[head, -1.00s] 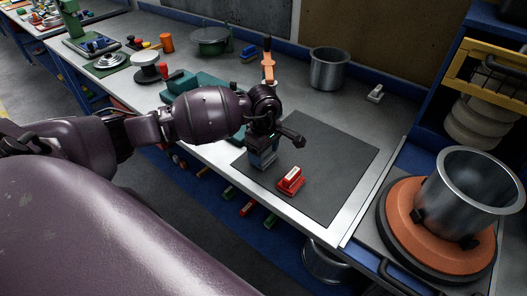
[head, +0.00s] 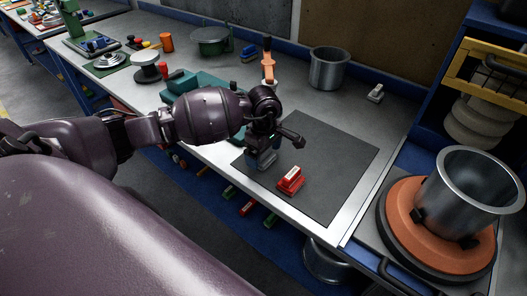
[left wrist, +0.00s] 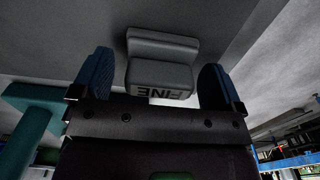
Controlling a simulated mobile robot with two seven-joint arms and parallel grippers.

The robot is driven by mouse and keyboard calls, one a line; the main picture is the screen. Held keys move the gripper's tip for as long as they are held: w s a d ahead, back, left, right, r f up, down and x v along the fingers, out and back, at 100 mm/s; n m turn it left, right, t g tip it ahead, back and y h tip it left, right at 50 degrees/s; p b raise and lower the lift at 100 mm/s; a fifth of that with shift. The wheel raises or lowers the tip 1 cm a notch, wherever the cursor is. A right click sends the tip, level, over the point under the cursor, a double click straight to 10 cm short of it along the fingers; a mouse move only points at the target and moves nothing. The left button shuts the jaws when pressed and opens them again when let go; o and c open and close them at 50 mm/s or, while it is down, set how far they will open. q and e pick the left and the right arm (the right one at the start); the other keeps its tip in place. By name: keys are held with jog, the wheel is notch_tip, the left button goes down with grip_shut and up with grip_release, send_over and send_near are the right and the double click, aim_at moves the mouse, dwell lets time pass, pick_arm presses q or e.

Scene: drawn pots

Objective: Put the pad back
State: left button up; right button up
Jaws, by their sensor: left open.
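A grey pad (left wrist: 160,72) marked "FINE" is between the two blue fingertips in the left wrist view, with a gap on each side. My left gripper (head: 262,160) is open and points down over the near left part of the dark mat (head: 335,160). It also shows in the left wrist view (left wrist: 158,82). In the head view the gripper mostly hides the grey pad. A red pad (head: 291,180) sits on the mat just right of the gripper. My right gripper is not in view.
A small pale block (head: 376,93) and a metal pot (head: 329,68) stand behind the mat. An orange-handled tool (head: 268,65) stands upright behind my wrist. A large pot (head: 470,195) is on an orange disc at right. The mat's right half is clear.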

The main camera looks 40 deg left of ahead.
pick_arm(q)
notch_tip(320, 180, up, 12)
jog(key=b, duration=0.1)
dwell(0.6)
jog(key=shift+d, duration=0.1)
